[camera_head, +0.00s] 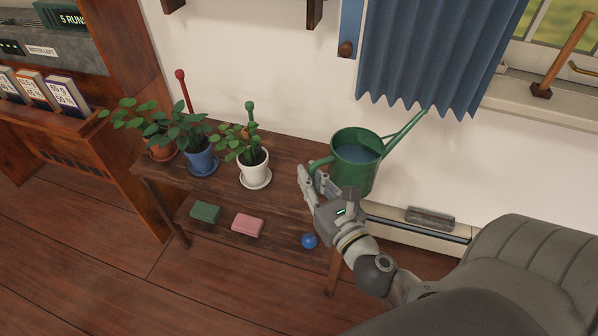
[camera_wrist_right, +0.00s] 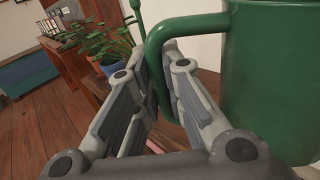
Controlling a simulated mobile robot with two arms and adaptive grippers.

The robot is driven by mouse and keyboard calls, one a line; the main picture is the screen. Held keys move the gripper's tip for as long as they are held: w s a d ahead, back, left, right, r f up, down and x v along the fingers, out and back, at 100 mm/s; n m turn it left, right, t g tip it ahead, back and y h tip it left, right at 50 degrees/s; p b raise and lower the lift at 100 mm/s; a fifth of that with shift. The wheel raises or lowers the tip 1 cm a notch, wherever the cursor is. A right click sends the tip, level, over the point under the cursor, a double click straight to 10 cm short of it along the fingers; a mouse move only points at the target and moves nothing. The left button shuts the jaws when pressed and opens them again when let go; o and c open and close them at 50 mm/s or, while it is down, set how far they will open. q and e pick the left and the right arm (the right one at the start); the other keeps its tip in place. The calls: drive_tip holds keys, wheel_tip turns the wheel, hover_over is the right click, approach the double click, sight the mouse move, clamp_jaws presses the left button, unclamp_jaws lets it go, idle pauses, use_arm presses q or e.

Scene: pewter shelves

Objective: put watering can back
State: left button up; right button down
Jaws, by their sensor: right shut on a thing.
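The green watering can (camera_head: 352,172) is upright at the right end of the wooden plant bench (camera_head: 291,150), with its spout up to the right and bluish water inside. I cannot tell whether its base touches the bench top. My right gripper (camera_head: 316,181) is shut on the can's handle, on its left side. In the right wrist view the fingers (camera_wrist_right: 165,72) lie on both sides of the handle (camera_wrist_right: 154,50), and the can's body (camera_wrist_right: 270,80) fills the right side. My left gripper is not in view.
Potted plants stand on the bench: a white pot (camera_head: 253,168), a blue pot (camera_head: 201,160) and a terracotta pot (camera_head: 163,151). The lower shelf holds a green block (camera_head: 205,212), a pink block (camera_head: 247,225) and a blue ball (camera_head: 309,241). A blue curtain (camera_head: 430,50) hangs close above the spout.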

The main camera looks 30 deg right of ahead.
drive_tip(key=w+f+b, duration=0.2)
drive_tip(key=w+f, duration=0.2)
drive_tip(key=w+f+b, duration=0.2)
drive_tip(key=w+f, duration=0.2)
drive_tip(key=w, duration=0.1)
drive_tip(key=w+d+f+b, duration=0.1)
drive_tip(key=w+f+b, duration=0.1)
drive_tip(key=w+f, duration=0.2)
drive_tip(key=shift+w+f+b, duration=0.15)
drive_tip(key=shift+w+b, duration=0.15)
drive_tip(key=shift+f, duration=0.15)
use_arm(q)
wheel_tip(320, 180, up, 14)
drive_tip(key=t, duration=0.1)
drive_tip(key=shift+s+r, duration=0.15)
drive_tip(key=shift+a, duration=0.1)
